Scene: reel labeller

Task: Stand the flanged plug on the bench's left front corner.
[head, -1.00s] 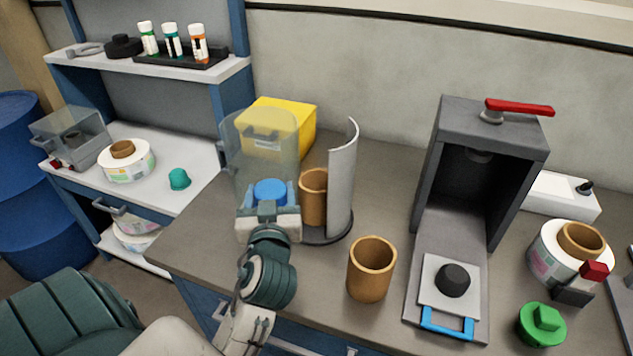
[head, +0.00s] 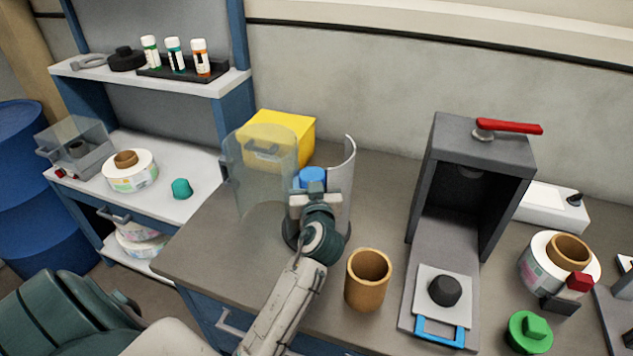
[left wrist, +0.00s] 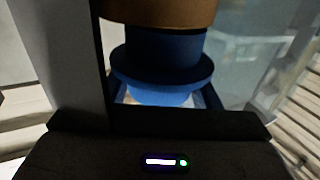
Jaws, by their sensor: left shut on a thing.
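My left gripper (head: 314,196) is shut on the blue flanged plug (head: 312,178), at the clear-and-grey curved shield stand on the bench (head: 205,240). In the left wrist view the plug (left wrist: 162,70) shows a wide flange between its narrower ends. A brown core (left wrist: 158,12) is seen right beyond the plug's far end; whether they touch, I cannot tell. In the head view my gripper and arm hide that core. The bench's left front corner (head: 162,268) is bare. My right gripper is not in view.
The stand has a clear shield (head: 255,170) and a grey curved wall (head: 346,180). A second brown core (head: 368,285) stands right of my arm. A dark press (head: 475,180) with a red lever is further right. A yellow bin (head: 290,128) is behind.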

